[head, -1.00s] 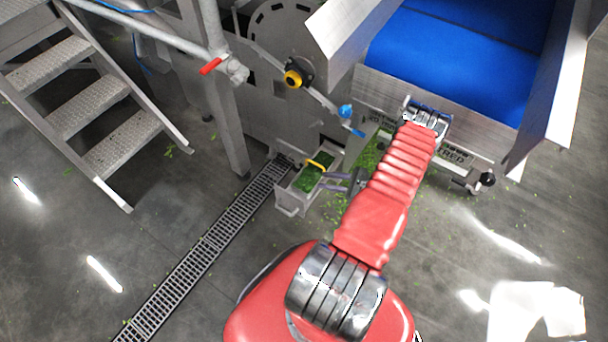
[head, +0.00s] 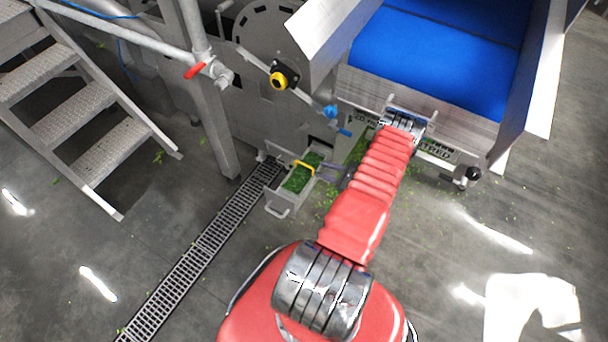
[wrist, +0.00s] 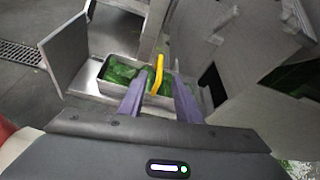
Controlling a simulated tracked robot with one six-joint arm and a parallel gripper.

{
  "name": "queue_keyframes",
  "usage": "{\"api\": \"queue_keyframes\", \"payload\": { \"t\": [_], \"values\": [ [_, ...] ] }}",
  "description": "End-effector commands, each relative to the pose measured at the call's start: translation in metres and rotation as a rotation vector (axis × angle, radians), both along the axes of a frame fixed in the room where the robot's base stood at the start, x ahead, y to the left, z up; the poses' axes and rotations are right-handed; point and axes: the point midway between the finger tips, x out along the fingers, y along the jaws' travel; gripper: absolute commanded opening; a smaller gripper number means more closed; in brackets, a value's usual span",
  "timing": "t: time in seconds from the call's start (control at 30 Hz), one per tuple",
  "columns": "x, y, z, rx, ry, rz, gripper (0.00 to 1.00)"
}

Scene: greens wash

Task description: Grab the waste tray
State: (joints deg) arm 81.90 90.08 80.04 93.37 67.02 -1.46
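The waste tray (head: 286,203) is a narrow grey metal bin holding green leaf scraps, with a yellow handle (head: 304,166) across its top. It sits low beside the machine, at the end of the floor drain. My gripper (head: 322,167) is just right of the yellow handle. In the wrist view the tray (wrist: 110,85) lies ahead of my gripper (wrist: 160,84). The two purple fingers are apart, and the yellow handle shows between their tips. I cannot tell how deep the handle is between them.
A machine frame with a blue belt (head: 440,60) stands above and right of the tray. A grey post (head: 212,120) with a red lever (head: 195,71) is to the left. Metal stairs (head: 80,120) are further left. The floor drain (head: 205,245) runs toward the front; open floor surrounds it.

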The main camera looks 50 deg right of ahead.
Motion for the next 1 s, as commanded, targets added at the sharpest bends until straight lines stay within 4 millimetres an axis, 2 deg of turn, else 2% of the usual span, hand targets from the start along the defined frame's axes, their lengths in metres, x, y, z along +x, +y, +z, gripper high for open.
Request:
{"api": "queue_keyframes", "payload": {
  "t": [0.1, 0.33, 0.8, 1.0],
  "values": [
    [0.019, 0.001, -0.008, -0.001, 0.001, 0.003, 0.31],
    [0.047, 0.001, -0.020, -0.001, 0.000, 0.001, 0.31],
    [0.053, 0.000, -0.023, -0.001, 0.000, -0.002, 0.31],
    [0.071, 0.000, -0.032, -0.001, 0.000, 0.000, 0.31]
  ]
}}
